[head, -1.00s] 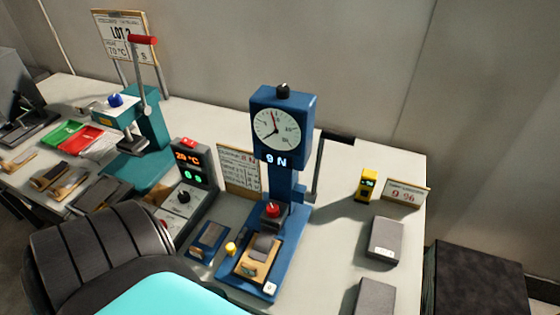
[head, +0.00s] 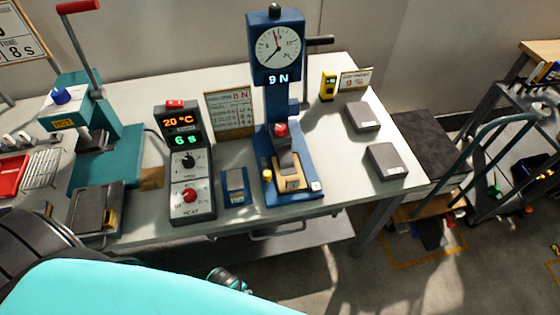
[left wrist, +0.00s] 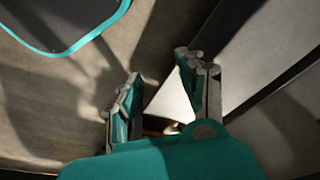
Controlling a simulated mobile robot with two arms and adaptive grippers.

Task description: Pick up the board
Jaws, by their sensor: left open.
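A small tan board (head: 292,184) lies on the base of the blue press (head: 292,199), under the press column, with a dark grey piece on top of it. I cannot tell for certain that this is the task's board. My left gripper (left wrist: 160,70) is open and empty in the left wrist view, with its two fingers apart. In the head view my cyan arm covers the lower left, and only a dark part of the gripper (head: 229,280) shows past it, below the table's front edge. The right gripper is not in view.
A control box (head: 189,195) and a small blue block (head: 235,187) stand left of the press. Two grey blocks (head: 386,161) lie to its right. A teal press (head: 115,150) stands farther left. A dark cart (head: 520,125) stands at the far right.

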